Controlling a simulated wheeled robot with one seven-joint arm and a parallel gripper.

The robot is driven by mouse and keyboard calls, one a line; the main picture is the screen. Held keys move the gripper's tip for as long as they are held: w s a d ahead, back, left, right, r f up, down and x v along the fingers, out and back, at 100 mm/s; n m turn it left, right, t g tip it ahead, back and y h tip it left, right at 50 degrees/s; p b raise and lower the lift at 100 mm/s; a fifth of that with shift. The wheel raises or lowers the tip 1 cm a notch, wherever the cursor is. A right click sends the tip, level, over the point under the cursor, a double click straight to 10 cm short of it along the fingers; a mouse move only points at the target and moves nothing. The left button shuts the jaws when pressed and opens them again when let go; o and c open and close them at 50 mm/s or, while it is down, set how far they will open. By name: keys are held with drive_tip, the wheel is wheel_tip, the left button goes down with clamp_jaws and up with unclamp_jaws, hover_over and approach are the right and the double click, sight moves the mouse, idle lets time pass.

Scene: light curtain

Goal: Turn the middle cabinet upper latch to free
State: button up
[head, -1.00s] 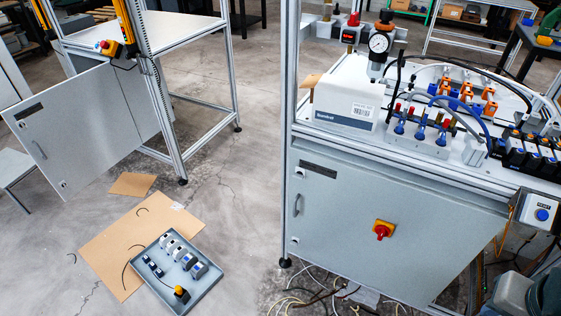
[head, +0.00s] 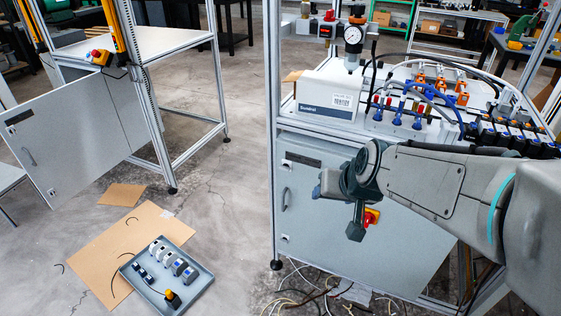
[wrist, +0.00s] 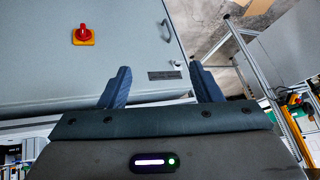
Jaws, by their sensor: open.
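The middle cabinet is the grey cabinet (head: 345,235) under the pneumatics bench. Its upper latch (head: 288,165) is a small pale fitting near the door's upper left corner, above the handle (head: 284,199). In the wrist view a small light spot near the door corner seems to be this latch (wrist: 177,63); its turn position is too small to read. My gripper (head: 338,209) is open and empty, in front of the door and to the right of the latch in the head view. In the wrist view the open fingers (wrist: 161,82) frame the dark label plate (wrist: 164,75).
A red and yellow rotary switch (head: 371,217) sits on the same door, partly behind my gripper. A lower latch (head: 284,238) is below the handle. Loose cables (head: 320,290) lie under the cabinet. A tray of parts (head: 200,295) and cardboard (head: 105,245) lie on the floor at left.

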drive_tip(key=w+a+f+m+t+b, duration=0.1)
drive_tip(key=w+a+f+t+b, duration=0.2)
drive_tip(key=w, duration=0.4)
drive_tip(key=w+a+f+t+b, duration=0.1)
drive_tip(key=w+a+f+b, duration=0.25)
drive_tip(key=w+a, duration=0.25)
drive_tip(key=m+t+h+b, duration=0.3)
drive_tip(key=t+h+b, duration=0.4)
drive_tip(key=h+b, duration=0.25)
approach(284, 169)
drive_tip(key=shift+y, duration=0.35)
drive_tip(key=b+x, duration=0.2)
drive_tip(key=x, duration=0.7)
drive_tip(key=shift+d+r+b, duration=0.15)
drive_tip(key=shift+b, duration=0.25)
drive_tip(key=c, duration=1)
